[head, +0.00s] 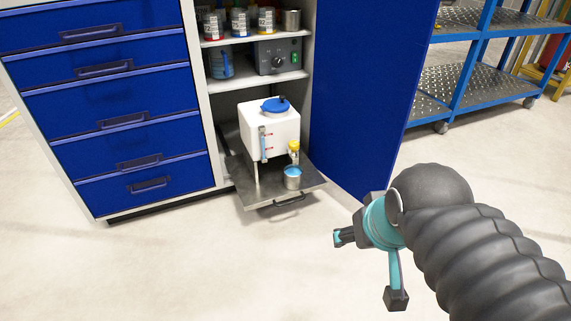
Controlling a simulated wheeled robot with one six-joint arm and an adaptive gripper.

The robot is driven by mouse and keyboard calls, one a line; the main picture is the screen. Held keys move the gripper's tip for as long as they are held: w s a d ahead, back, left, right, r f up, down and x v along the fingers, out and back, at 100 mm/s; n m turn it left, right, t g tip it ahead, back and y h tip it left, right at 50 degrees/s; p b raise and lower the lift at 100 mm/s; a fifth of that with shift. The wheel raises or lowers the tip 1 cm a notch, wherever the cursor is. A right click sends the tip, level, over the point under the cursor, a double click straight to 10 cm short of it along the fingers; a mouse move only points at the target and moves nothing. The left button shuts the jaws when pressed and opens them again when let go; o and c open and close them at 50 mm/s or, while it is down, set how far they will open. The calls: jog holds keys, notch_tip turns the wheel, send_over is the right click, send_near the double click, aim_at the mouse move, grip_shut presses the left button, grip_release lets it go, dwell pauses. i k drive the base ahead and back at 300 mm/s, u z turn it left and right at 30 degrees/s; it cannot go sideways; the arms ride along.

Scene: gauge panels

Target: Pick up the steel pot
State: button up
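A small steel pot (292,178) with a blue top or content stands upright at the front of a pulled-out metal tray (258,192), low in the open cabinet. A second plain steel vessel (291,20) stands on the upper shelf at the right; I cannot tell which one the task means. My gripper (369,268) is in front of the cabinet, to the right of the tray and apart from it. Its fingers are spread and nothing shows between them.
The open blue door (362,90) bounds the right side. Blue drawers (130,140) stand left. Floor before the tray is clear.

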aim_at(293, 174)
jog(key=z, duration=1.8)
jog(key=i, duration=1.8)
jog(key=u, duration=3.95)
jog(key=i, duration=0.5)
jog(key=u, duration=0.1)
